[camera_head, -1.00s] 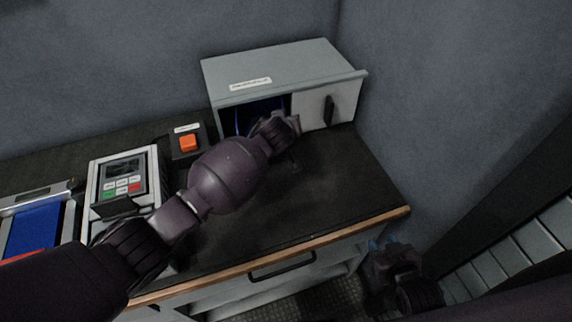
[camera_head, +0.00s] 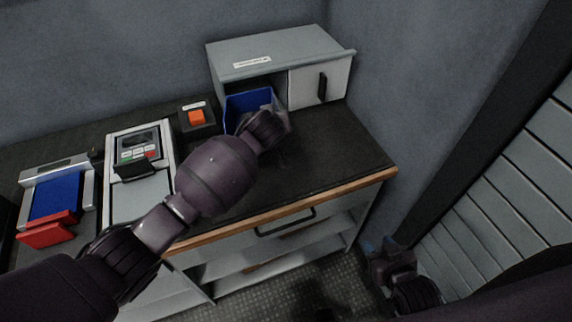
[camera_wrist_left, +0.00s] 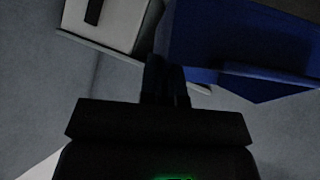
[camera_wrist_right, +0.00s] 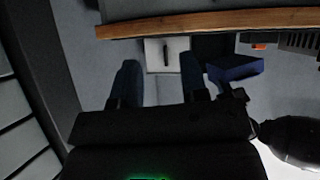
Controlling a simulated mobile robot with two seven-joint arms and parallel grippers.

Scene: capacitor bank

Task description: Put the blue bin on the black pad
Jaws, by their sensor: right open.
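The blue bin (camera_head: 247,101) is at the open left side of the grey cabinet, partly out over the worktop and tilted. My left gripper (camera_head: 270,119) is at the bin's front right, its fingers largely hidden in the head view. In the left wrist view the bin (camera_wrist_left: 240,40) fills the upper right, and the left fingers (camera_wrist_left: 166,72) are close together at its edge, shut on it. My right gripper (camera_head: 380,245) is open and empty, low by the worktop's right front corner; its spread fingers (camera_wrist_right: 158,72) show in the right wrist view. I cannot pick out a separate black pad on the dark worktop.
The grey cabinet (camera_head: 270,50) stands at the back, its handled white panel (camera_head: 308,90) on the right. Left are an orange button box (camera_head: 196,118), a keypad device (camera_head: 138,150) and a blue-and-red unit (camera_head: 56,200). The dark worktop (camera_head: 325,145) is clear at right.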

